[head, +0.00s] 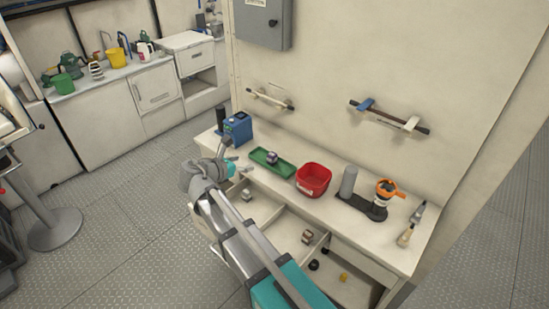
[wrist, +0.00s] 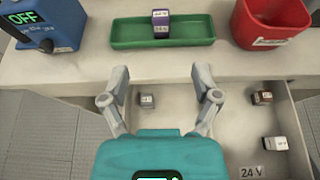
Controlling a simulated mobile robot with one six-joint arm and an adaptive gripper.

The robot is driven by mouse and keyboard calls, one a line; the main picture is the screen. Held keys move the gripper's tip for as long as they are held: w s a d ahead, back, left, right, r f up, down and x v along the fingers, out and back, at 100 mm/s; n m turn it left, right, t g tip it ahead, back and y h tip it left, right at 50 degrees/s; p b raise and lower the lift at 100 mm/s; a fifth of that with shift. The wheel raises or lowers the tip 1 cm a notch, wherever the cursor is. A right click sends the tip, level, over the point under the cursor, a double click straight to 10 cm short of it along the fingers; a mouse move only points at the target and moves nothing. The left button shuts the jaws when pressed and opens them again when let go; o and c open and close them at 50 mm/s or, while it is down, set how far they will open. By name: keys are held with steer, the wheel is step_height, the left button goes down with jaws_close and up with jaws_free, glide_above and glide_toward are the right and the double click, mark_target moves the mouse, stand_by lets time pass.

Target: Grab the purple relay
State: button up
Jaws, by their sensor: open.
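A purple relay (wrist: 160,24) with a pale label reading "24 V" stands in the green tray (wrist: 121,36) in the wrist view. In the head view the relay (head: 271,157) is in the same tray (head: 258,156). My gripper (wrist: 160,78) is open and empty, its fingers apart over the open drawer, just in front of the counter edge. The relay lies beyond the fingertips, roughly in line with the gap between them. In the head view my gripper (head: 238,165) is left of the tray and apart from it.
The open drawer (wrist: 215,125) below holds several other small relays, including a brown one (wrist: 262,97) and a white-sided one (wrist: 275,143). A blue device (wrist: 45,25) reading "OFF" stands left of the tray. A red bin (wrist: 270,22) stands right of it.

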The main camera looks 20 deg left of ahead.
steer(key=shift+w+d, duration=0.1)
steer(key=b, duration=0.3)
glide_toward(271, 155)
steer(key=x, duration=0.3)
steer(key=shift+w+f, duration=0.1)
steer(key=shift+f, duration=0.05)
steer(key=shift+x, duration=0.75)
steer(key=shift+b+x, duration=1.1)
steer(key=shift+x, duration=1.5)
steer(key=shift+w, duration=0.1)
steer(key=c, duration=1.1)
